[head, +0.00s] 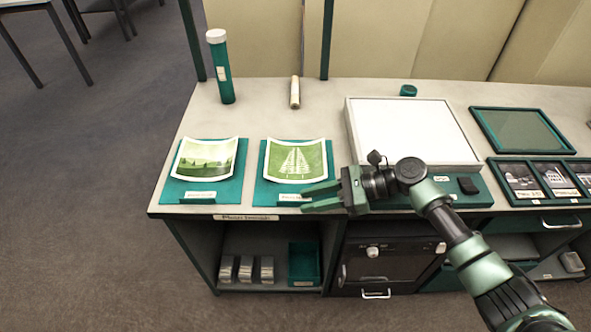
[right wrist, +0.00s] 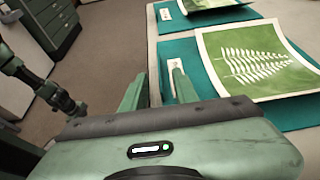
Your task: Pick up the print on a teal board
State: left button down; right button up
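Two prints lie on teal boards at the left of the counter. One is a green landscape print (head: 206,157) on the left teal board (head: 228,186). The other is a pale fern print (head: 297,160) on the right teal board (head: 264,190); its edges curl up. My right gripper (head: 304,199) is open and empty at the front edge of the fern print's board. In the right wrist view its fingers (right wrist: 157,88) are apart beside that board's label, and the fern print (right wrist: 255,62) lies to their right.
A teal tube (head: 221,72) with a white cap stands behind the landscape print. A small cream roll (head: 295,92) stands behind the fern print. A white-topped panel (head: 408,132) is to the right, with framed photos (head: 522,180) beyond. Bare counter lies between the boards and tube.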

jog(key=shift+a+f, duration=0.15)
jog(key=shift+a, duration=0.1)
grip_shut()
dwell(1.3)
